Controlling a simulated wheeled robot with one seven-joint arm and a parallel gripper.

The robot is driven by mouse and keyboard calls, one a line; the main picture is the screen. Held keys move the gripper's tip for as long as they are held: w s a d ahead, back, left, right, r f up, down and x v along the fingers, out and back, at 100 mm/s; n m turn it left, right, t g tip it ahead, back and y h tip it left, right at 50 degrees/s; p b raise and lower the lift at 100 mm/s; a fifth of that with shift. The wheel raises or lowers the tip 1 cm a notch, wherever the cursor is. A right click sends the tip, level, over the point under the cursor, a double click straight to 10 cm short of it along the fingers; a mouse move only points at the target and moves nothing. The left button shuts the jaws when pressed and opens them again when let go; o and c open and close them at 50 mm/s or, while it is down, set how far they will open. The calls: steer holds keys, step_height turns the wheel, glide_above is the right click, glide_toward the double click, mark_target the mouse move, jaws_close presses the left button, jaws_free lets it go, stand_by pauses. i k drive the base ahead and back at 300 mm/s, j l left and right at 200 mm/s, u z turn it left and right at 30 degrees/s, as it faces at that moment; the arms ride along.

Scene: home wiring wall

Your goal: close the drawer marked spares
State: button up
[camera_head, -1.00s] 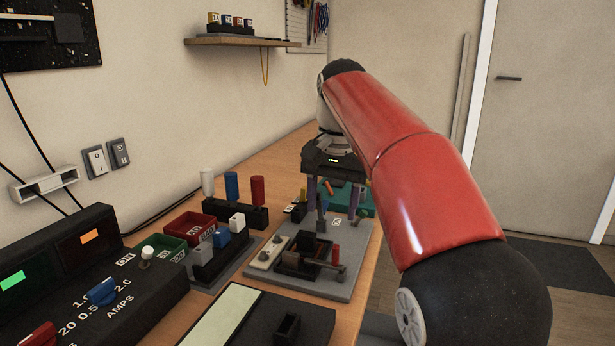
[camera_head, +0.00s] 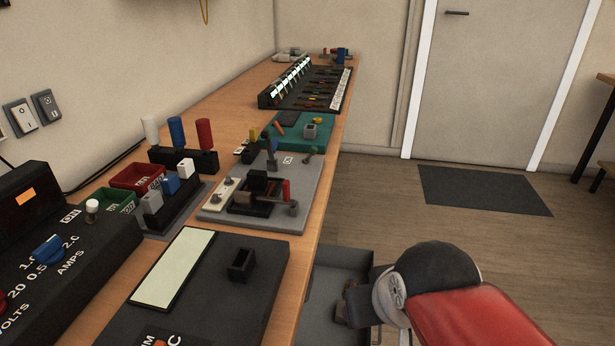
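A grey open-topped box shape (camera_head: 335,256), which looks like a pulled-out drawer, juts out from the bench's front edge at the lower middle. No spares label on it can be read. A dark blocky shape (camera_head: 352,304) shows against it; I cannot tell whether it is a thing in the drawer or part of my arm. My red and black arm is at the lower right, just right of the drawer.
The bench carries a black meter box (camera_head: 62,262), red bin (camera_head: 136,177), green bin (camera_head: 118,199), grey board with parts (camera_head: 270,222), green mat (camera_head: 327,137) and long terminal strip (camera_head: 306,86). Open floor lies right of the bench, with a dark mat (camera_head: 484,190) before the door.

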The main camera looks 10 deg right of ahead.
mark_target(334, 264)
steer(key=l+u, duration=0.1)
steer(key=l, duration=0.35)
steer(key=k+l+u, duration=0.1)
steer(key=l, duration=0.3)
steer(key=k+l+u, duration=0.15)
steer(key=l, duration=0.3)
steer(key=i+j+z, duration=0.2)
steer(key=j+z, duration=0.2)
